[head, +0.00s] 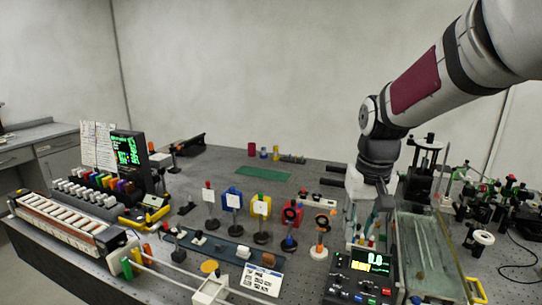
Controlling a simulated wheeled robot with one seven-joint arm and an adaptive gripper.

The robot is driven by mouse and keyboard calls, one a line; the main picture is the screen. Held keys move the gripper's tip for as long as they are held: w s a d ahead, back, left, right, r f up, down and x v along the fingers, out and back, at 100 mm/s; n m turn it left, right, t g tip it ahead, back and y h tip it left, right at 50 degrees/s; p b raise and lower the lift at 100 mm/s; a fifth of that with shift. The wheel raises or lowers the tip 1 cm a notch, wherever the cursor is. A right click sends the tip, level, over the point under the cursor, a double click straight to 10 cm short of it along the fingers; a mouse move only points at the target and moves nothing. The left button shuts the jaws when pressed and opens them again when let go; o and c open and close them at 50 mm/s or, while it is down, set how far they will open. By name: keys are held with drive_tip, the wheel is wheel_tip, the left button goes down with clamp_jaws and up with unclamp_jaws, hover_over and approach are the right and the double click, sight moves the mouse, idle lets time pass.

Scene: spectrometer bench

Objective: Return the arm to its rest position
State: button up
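My arm reaches in from the upper right in the head view and bends down over the bench. My gripper (374,222) points down at the right of the bench, behind the black meter box and beside the glass-topped tray. Its fingers are small and partly mixed with the things behind them. I cannot tell whether they are apart or hold anything.
The bench (325,170) carries several post-mounted optics (262,209), a black meter box (362,275) with a lit display, a glass-topped tray (428,255) and a dark green mat (263,174). A rack of vials (68,220) stands left. Optics crowd the right.

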drive_tip(key=s+r+t, duration=0.2)
drive_tip(key=s+r, duration=0.1)
drive_tip(key=s, duration=0.8)
drive_tip(key=s+r+t, duration=0.2)
drive_tip(key=s+r, duration=0.1)
drive_tip(key=s, duration=0.8)
drive_tip(key=shift+r, duration=0.2)
drive_tip(key=shift+s, duration=0.1)
clamp_jaws()
